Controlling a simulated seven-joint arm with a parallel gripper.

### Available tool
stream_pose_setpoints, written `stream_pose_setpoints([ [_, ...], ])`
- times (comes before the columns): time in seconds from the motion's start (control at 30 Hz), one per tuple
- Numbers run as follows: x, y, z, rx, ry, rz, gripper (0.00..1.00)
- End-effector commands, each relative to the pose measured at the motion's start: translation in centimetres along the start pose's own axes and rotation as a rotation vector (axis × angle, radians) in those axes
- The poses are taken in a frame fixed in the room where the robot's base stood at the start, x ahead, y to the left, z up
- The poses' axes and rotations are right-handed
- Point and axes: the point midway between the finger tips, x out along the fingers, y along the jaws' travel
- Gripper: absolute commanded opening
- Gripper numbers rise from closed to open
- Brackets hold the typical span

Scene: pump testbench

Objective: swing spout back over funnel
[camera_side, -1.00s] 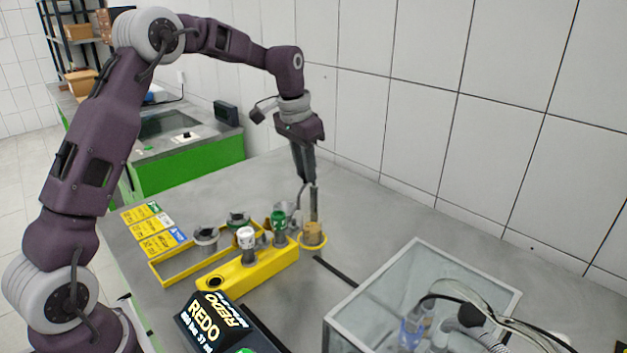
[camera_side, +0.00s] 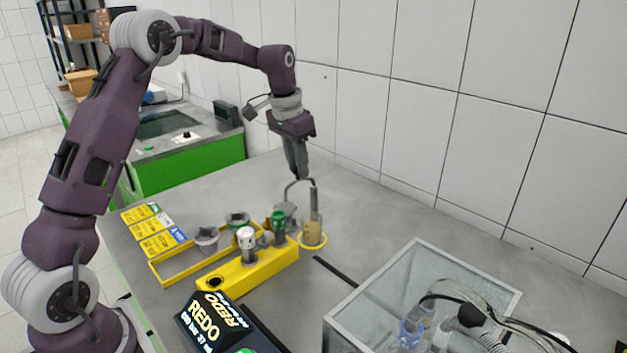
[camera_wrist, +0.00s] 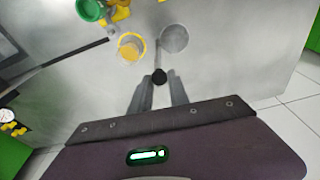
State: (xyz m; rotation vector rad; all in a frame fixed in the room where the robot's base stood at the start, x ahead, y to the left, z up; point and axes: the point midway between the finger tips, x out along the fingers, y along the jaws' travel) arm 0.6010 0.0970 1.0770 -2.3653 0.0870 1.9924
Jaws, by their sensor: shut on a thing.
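The spout (camera_side: 299,182) is a thin grey bent pipe on an upright post beside a yellow ring. My gripper (camera_side: 302,174) points down and its fingers are closed at the top of the spout. In the wrist view the fingers (camera_wrist: 159,88) lie either side of a dark round knob (camera_wrist: 159,76), with the thin pipe running away from it. In the wrist view the pipe lies along the edge of a grey disc (camera_wrist: 174,39); exact alignment is unclear.
The yellow ring (camera_side: 325,241) holds a tan cylinder (camera_side: 312,231). A yellow block (camera_side: 226,279) with white-capped and green-capped parts stands to its left, beside a yellow frame (camera_side: 168,278). A glass tank (camera_side: 365,290) is at the front right. The table behind is clear.

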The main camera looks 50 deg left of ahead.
Motion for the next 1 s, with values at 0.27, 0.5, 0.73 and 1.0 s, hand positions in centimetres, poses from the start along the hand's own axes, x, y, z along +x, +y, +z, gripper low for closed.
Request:
stream_pose_setpoints([
  [0.27, 0.1, -0.7, -0.1, -0.001, -0.001, -0.001, 0.05],
  [0.5, 0.1, -1.3, -0.5, -0.001, 0.000, -0.001, 0.06],
  [0.73, 0.2, -1.8, -0.7, 0.000, 0.000, -0.001, 0.05],
  [1.0, 0.2, -1.7, -0.7, 0.000, 0.000, 0.000, 0.67],
])
